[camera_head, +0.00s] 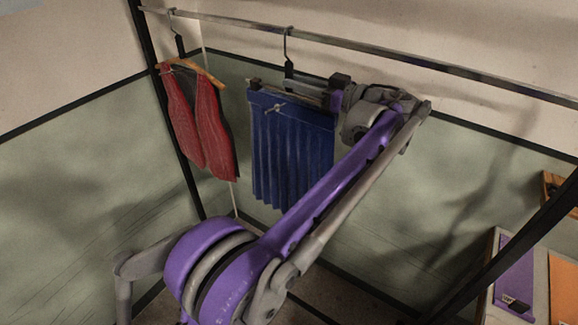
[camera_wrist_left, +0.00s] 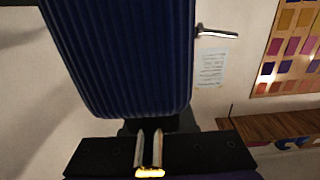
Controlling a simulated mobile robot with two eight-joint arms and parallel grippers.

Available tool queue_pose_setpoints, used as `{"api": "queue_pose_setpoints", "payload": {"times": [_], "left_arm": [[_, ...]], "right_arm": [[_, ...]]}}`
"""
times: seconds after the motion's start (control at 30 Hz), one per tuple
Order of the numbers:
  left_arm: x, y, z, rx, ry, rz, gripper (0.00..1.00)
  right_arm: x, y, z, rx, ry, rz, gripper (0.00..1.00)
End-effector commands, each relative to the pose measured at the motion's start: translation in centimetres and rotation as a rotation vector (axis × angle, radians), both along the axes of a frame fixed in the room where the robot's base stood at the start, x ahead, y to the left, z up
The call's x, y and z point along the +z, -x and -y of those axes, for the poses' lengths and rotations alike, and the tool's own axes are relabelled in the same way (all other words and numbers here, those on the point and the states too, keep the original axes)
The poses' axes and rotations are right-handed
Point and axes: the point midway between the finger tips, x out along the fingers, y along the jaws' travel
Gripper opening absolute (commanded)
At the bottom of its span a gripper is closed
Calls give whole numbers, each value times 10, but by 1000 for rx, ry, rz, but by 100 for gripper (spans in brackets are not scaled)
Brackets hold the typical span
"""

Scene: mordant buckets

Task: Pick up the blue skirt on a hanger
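The blue skirt (camera_head: 292,150) hangs on its hanger, whose hook (camera_head: 288,45) is at the metal rail. The pleated skirt also fills the upper part of the left wrist view (camera_wrist_left: 120,55). My left gripper (camera_head: 300,82) reaches in from the right at the hanger, just above the skirt's waistband. In the left wrist view its two fingers (camera_wrist_left: 148,150) are close together with a narrow gap, near a dark part by the skirt. They look shut on the hanger, though the contact itself is small and partly hidden. My right gripper is not in view.
The metal rail (camera_head: 360,47) runs across the top. A red garment (camera_head: 201,122) hangs on a wooden hanger to the left of the skirt, with a gap between. A dark post (camera_head: 183,150) stands at the left. A colour chart (camera_wrist_left: 290,48) and brown shelf (camera_wrist_left: 275,128) are at the right.

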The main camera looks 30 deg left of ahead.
Motion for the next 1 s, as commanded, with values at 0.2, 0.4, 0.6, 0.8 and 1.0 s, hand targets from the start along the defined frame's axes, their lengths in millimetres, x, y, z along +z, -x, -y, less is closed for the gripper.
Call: {"api": "queue_pose_setpoints", "payload": {"times": [0.2, 0.4, 0.6, 0.8, 1.0], "left_arm": [[0, 0, 0, 0, 0, 0, 0], [0, 0, 0, 0, 0, 0, 0], [0, 0, 0, 0, 0, 0, 0], [0, 0, 0, 0, 0, 0, 0], [0, 0, 0, 0, 1, 0, 0]], "right_arm": [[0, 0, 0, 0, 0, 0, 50], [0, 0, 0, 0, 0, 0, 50], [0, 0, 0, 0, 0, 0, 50], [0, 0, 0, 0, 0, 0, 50], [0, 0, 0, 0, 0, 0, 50]]}}
